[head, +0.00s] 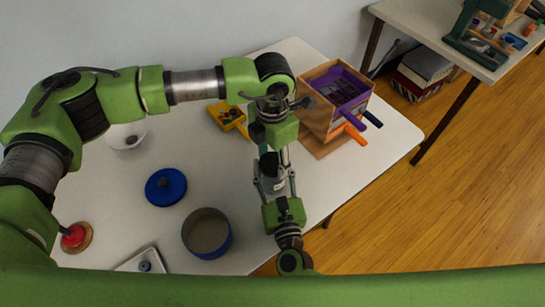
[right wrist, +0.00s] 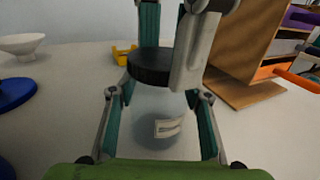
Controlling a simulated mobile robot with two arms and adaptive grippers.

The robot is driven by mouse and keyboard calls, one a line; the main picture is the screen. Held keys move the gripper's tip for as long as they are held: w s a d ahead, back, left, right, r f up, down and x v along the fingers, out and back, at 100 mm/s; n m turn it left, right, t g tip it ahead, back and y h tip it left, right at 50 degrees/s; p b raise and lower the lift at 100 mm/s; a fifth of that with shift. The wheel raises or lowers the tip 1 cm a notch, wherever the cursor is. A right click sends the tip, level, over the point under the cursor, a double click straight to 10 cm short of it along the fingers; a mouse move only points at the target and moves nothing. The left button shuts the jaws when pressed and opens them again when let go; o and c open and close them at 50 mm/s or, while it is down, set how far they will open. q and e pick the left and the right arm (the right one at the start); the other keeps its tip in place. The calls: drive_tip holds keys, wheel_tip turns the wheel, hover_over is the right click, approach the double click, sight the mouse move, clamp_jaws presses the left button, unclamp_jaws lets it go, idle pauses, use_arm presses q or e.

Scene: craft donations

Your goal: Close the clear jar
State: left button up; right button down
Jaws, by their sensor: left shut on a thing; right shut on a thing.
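The clear jar (right wrist: 158,125) stands upright in the right wrist view, see-through, with a pale label on its front. Its body sits between the teal fingers of my right gripper (right wrist: 156,95), which is shut on it. A round dark lid (right wrist: 150,66) is at the jar's mouth, held from above by my left gripper (right wrist: 168,50). I cannot tell whether the lid is fully seated. In the head view the jar (head: 273,184) is at the table's right part, mostly hidden by both grippers; my left gripper (head: 270,160) comes from above, my right gripper (head: 274,190) from the front.
A wooden box (head: 318,115) with a purple rack and orange and dark handles stands behind right. A yellow holder (head: 241,125) is behind the arms. A blue pot (head: 187,238), blue lid (head: 165,187), white bowl (head: 125,140) and red button (head: 73,236) are to the left.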

use_arm(q)
drive_tip(key=m, duration=0.5)
drive_tip(key=shift+m, duration=0.4)
drive_tip(key=m, duration=0.6)
drive_tip(key=shift+m, duration=0.3)
drive_tip(key=o, duration=1.3)
wheel_tip(320, 180, up, 12)
drive_tip(key=shift+f, duration=0.1)
use_arm(e)
drive_tip(key=c, duration=1)
unclamp_jaws()
drive_tip(key=shift+c, duration=0.2)
